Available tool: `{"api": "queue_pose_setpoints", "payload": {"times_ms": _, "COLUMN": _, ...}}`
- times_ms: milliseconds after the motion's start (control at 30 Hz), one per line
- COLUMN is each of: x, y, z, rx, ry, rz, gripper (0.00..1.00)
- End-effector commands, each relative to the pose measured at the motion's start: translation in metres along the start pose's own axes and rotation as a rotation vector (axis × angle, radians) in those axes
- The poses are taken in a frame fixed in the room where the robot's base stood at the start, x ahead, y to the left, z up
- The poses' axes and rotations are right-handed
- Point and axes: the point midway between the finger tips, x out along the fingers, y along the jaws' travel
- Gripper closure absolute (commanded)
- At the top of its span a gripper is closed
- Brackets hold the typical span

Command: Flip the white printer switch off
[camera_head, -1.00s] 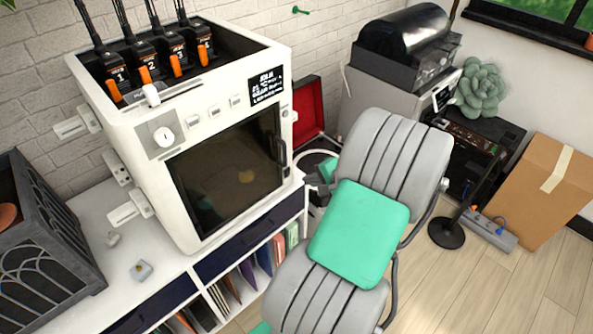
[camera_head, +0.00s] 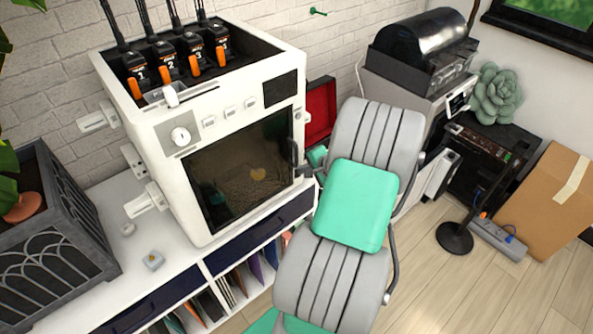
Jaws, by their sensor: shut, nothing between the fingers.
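Several small white rockers (camera_head: 230,113) sit in a row on the front, and a small white part (camera_head: 299,116) shows at the right edge. I cannot tell for sure which part is the power switch, or its position. My gripper (camera_head: 304,172), small and dark, is at the printer's right edge, below the door handle (camera_head: 293,152). Its fingers are shut and empty, partly hidden; contact with the printer is unclear.
Several filament spools' feeders with orange levers (camera_head: 193,62) stand in the printer's top. A grey planter (camera_head: 60,235) is at the left. An open red case (camera_head: 319,112) is behind my arm. A cardboard box (camera_head: 545,200) and black stand (camera_head: 455,238) are on the floor at right.

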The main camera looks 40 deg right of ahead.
Motion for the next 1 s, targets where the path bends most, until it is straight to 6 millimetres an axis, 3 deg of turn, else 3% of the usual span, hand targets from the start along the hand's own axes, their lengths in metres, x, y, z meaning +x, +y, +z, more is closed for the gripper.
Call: {"api": "queue_pose_setpoints", "payload": {"times_ms": 1000, "x": -0.016, "y": -0.007, "z": 0.004, "rx": 0.003, "ry": -0.008, "rz": -0.005, "gripper": 1.0}}
